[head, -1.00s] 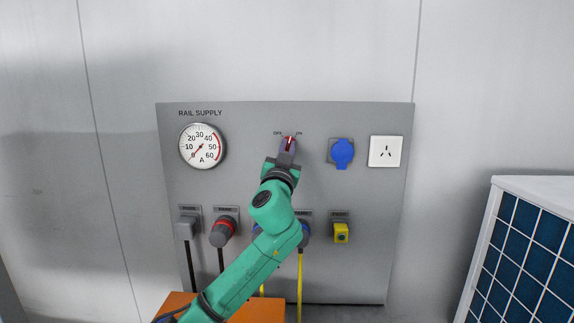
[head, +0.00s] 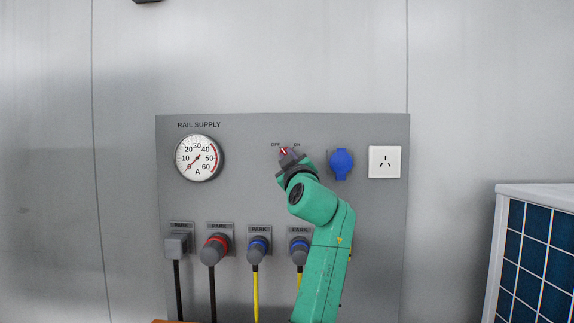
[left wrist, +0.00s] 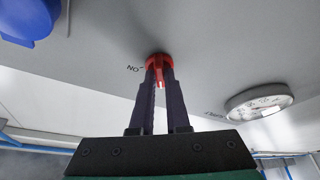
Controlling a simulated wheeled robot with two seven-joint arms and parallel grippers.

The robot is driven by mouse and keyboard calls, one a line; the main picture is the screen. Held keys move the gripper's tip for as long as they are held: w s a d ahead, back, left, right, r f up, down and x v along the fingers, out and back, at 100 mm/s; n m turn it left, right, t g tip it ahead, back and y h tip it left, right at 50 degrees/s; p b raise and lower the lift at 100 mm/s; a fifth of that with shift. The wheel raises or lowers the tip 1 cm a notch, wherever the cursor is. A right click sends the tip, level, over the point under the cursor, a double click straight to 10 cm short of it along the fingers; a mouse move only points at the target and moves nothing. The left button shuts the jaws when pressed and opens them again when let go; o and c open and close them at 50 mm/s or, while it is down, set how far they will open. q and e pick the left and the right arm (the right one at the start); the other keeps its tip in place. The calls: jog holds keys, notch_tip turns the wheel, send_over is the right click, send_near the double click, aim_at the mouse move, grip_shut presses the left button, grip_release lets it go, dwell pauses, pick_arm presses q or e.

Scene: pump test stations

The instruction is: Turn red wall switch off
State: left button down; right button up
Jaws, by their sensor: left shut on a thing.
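The red wall switch (head: 284,151) is a small red rotary knob on the grey panel, between the labels OFF and ON. Its visible handle tilts toward the OFF label at upper left. In the left wrist view the red knob (left wrist: 159,66) sits between the tips of the dark fingers. My left gripper (head: 287,156) is shut on the knob; it also shows in the left wrist view (left wrist: 160,84). The gripper hides the lower part of the knob in the head view. My right gripper is not in view.
The grey panel (head: 245,200) carries a gauge (head: 200,158) at left, a blue covered socket (head: 341,164) and a white outlet (head: 384,162) at right. Several plugs with hanging cables line its lower part, including a red-ringed plug (head: 215,248). A solar panel (head: 540,255) stands at right.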

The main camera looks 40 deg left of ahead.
pick_arm(q)
jog(key=shift+n+g, duration=0.4)
jog(key=shift+n, duration=0.6)
jog(key=c, duration=0.9)
grip_release()
jog(key=b+v, duration=0.5)
jog(key=v, duration=0.9)
jog(key=shift+d, duration=0.35)
jog(key=shift+s, duration=0.1)
